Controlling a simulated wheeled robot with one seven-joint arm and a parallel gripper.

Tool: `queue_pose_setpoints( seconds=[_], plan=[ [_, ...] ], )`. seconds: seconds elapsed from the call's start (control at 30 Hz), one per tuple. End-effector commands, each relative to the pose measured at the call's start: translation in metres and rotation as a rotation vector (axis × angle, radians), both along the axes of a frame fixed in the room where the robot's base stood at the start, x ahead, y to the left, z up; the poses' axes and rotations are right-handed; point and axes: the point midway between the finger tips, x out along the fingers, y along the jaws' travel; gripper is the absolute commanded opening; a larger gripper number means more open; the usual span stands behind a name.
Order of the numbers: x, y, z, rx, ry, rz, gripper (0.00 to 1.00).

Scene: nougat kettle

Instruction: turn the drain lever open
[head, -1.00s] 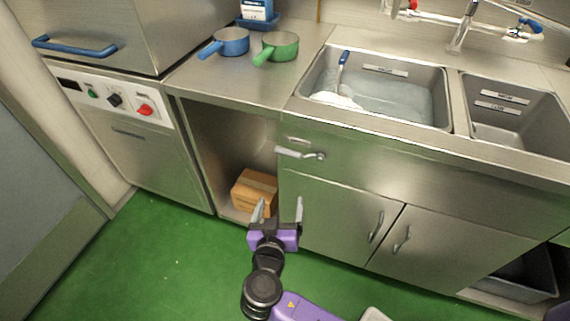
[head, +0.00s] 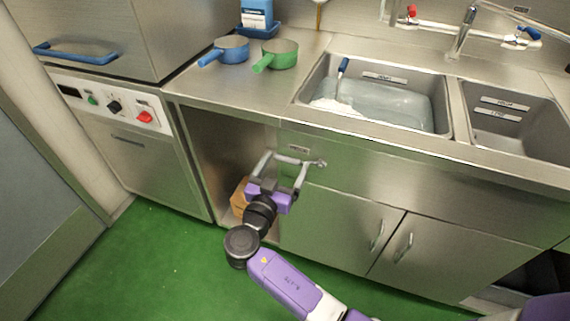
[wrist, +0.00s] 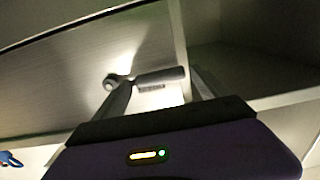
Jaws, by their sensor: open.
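The drain lever (head: 313,163) is a grey metal handle on the steel front below the left sink basin. It lies about level, its pivot at the right and its grip end to the left. It also shows in the wrist view (wrist: 158,76), running from a round pivot at the left to a grip on the right. My gripper (head: 286,160) is open, with its two fingers spread at either side of the lever's grip part. In the wrist view the fingers (wrist: 162,84) flank the grip. Whether a finger touches it, I cannot tell.
A cardboard box (head: 239,198) stands in the open bay left of the lever, partly hidden by my arm. The left basin (head: 447,105) holds water and a blue-handled tool (head: 342,72). Blue (head: 233,49) and green (head: 280,54) pans stand on the counter. Cupboard doors (head: 340,225) are below right.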

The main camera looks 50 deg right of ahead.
Motion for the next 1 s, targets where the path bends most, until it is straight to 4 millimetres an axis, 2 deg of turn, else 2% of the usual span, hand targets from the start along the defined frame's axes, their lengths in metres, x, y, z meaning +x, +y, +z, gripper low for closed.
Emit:
queue_pose_setpoints(
  seconds=[0.3,0.7,0.73,1.0],
  plan=[
    [0.0008,-0.0026,-0.0005,0.001,0.000,0.000,0.83],
    [0.0007,-0.0023,-0.0005,0.001,0.000,0.001,0.04],
    [0.0007,-0.0023,-0.0005,0.001,0.000,0.001,0.00],
    [0.0004,-0.0091,-0.0007,0.007,-0.017,0.000,0.00]
  ],
)
